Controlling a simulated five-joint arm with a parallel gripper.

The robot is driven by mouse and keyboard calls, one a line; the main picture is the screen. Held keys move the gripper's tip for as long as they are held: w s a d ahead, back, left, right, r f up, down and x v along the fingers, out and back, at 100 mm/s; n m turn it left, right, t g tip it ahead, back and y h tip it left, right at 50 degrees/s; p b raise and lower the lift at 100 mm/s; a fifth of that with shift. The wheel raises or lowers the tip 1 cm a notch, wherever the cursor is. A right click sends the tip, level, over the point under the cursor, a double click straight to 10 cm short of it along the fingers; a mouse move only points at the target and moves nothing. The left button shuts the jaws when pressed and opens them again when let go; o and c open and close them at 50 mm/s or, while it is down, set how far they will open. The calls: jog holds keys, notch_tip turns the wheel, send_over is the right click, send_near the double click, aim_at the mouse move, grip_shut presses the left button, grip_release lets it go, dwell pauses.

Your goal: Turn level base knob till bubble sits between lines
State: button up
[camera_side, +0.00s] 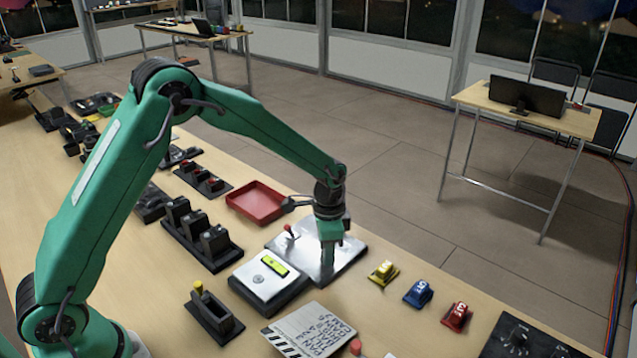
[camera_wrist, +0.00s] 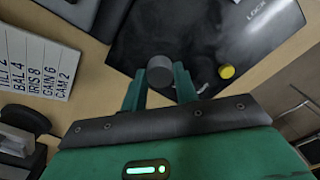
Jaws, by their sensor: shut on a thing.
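My gripper (camera_side: 328,262) points down over a shiny metal plate (camera_side: 351,249) in the side view. In the wrist view my gripper's fingers (camera_wrist: 158,80) are shut around a grey round knob (camera_wrist: 160,67) on this plate. In the side view the knob is hidden by the fingers. A white-topped box (camera_side: 248,284) beside the plate carries a yellow-green level vial (camera_side: 274,263). The bubble and lines are too small to read for certain. The vial is out of the wrist view.
A yellow knob (camera_wrist: 227,71) shows near the fingers. A red tray (camera_side: 257,203) lies behind, and yellow (camera_side: 383,272), blue (camera_side: 418,292) and red (camera_side: 457,316) blocks stand right. A lettered card (camera_side: 312,332) lies in front.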

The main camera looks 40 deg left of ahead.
jog(key=o, duration=1)
jog(key=shift+r, duration=0.1)
notch_tip(320, 180, up, 7)
jog(key=shift+r, duration=0.35)
jog(key=shift+r, duration=0.1)
